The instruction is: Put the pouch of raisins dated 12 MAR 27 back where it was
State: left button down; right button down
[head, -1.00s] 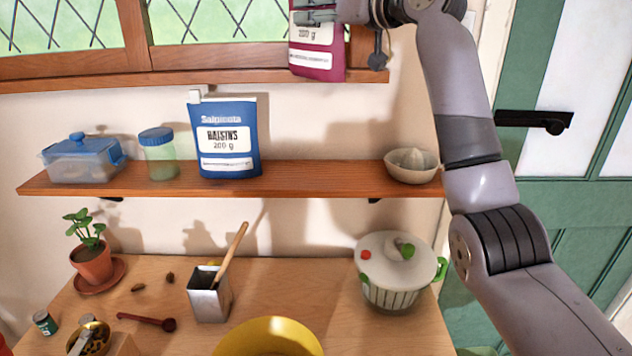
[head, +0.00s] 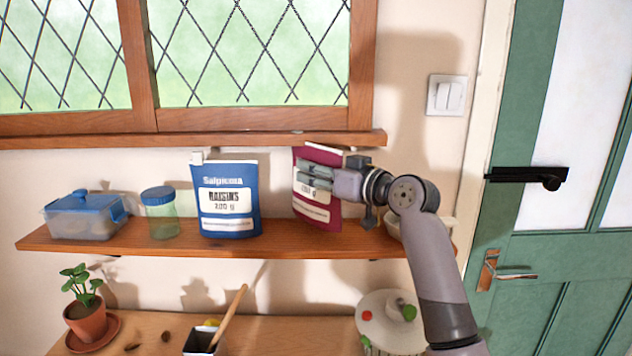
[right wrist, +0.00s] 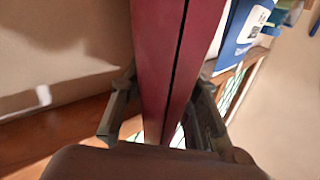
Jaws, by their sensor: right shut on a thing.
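A maroon pouch (head: 318,212) with a white label is in my right gripper (head: 316,174), at the right part of the wall shelf (head: 160,243). The gripper is shut on it from the right side and covers part of its label. The pouch stands roughly upright, slightly turned; I cannot tell whether its bottom touches the shelf. In the right wrist view the maroon pouch (right wrist: 160,50) lies between the two fingers. A blue pouch (head: 229,228) reading "RAISINS 200 g" stands on the shelf to its left. I cannot read a date on either pouch. My left gripper is not in view.
A green jar (head: 161,222) and a blue-lidded box (head: 85,218) stand on the shelf's left. A pale bowl (head: 449,226) at its right end is mostly hidden by my arm. The window sill (head: 200,140) juts out above. Bare shelf lies between the pouches.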

notch_tip(320, 180, down, 3)
jog(key=shift+r+p, duration=0.2)
jog(key=shift+p, duration=0.1)
jog(key=shift+f, duration=0.25)
jog(key=c, duration=1.2)
grip_release()
jog(key=shift+f, duration=0.1)
jog(key=shift+b+v, duration=2.05)
jog(key=shift+v, duration=3.95)
